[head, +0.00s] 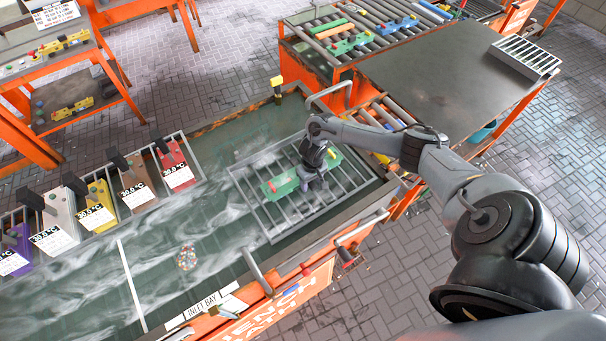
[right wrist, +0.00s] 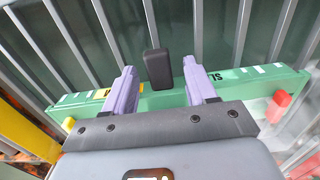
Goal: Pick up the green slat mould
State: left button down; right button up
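The green slat mould (head: 283,184) lies on a metal grating in the quench bath, toward its right end. It has a black upright handle (right wrist: 158,68), yellow marks and red and yellow end knobs. My right gripper (head: 311,180) is down at the mould and hides its middle in the head view. In the right wrist view the right gripper (right wrist: 161,88) is open. Its two pale purple fingers stand left and right of the black handle, with a gap on each side. The fingers overlap the green mould body; I cannot tell whether they touch it. My left gripper is not in view.
The metal grating (head: 262,214) sits inside the bath rim (head: 352,213). Several coloured moulds with temperature labels, such as a red one (head: 174,165), stand in a rack at the left. A roller conveyor (head: 345,32) and a grey table (head: 449,70) are behind.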

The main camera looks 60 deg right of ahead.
grip_shut()
dwell(1.1)
jog(key=shift+r, duration=0.1)
